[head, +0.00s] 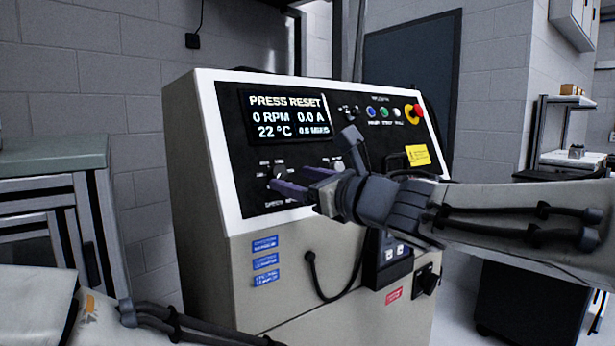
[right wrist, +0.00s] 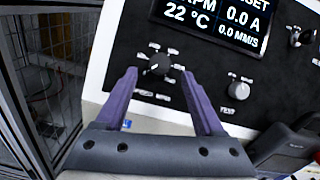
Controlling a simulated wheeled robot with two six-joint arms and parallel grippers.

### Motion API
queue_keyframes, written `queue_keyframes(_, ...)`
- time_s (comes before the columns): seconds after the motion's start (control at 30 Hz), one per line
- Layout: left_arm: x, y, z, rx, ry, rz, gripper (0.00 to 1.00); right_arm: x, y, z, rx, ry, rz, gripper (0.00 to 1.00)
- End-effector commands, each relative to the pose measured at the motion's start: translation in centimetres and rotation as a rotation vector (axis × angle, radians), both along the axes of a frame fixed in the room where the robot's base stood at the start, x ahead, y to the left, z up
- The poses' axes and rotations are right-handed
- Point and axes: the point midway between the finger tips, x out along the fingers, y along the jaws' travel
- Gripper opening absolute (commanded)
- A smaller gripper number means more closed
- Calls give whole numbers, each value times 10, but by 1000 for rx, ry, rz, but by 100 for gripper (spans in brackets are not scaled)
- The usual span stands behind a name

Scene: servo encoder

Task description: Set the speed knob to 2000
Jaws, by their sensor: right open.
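The speed knob (right wrist: 160,64) is a small dark round knob with a ring of white labels, low on the black panel. In the head view the knob (head: 279,171) shows just beyond my fingertips. My right gripper (head: 300,181) reaches in from the right with its purple fingers apart. In the right wrist view the fingertips (right wrist: 159,76) stand either side of the knob, with a gap visible between them. I cannot tell whether they touch it or where its pointer is set. The display (head: 288,116) reads PRESS RESET, 0 RPM, 0.0 A and 22 °C. My left gripper is out of view.
A second knob, labelled TEST (right wrist: 238,90), sits right of the speed knob. A red emergency button (head: 413,110), coloured buttons (head: 384,112) and a yellow label (head: 418,155) are further right. A workbench (head: 55,160) stands at left. A black cable (head: 325,285) hangs below the panel.

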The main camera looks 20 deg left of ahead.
Motion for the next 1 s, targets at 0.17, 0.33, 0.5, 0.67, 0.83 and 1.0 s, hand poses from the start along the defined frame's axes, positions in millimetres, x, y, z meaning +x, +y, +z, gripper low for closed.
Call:
queue_keyframes(0.17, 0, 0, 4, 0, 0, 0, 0, 15, 22, 0, 0, 2, 1, 70)
queue_keyframes(0.33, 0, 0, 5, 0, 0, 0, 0, 22, 30, 0, 0, 1, -1, 70)
queue_keyframes(0.5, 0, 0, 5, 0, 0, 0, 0, 22, 31, 0, 1, 1, -2, 70)
queue_keyframes(0.67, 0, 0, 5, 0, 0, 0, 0, 22, 30, 0, 1, 1, -2, 48)
queue_keyframes(0.83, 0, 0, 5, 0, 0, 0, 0, 22, 30, 0, 1, 1, -2, 0)
queue_keyframes(1.0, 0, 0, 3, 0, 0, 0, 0, 22, 30, -1, 5, 6, -5, 0)
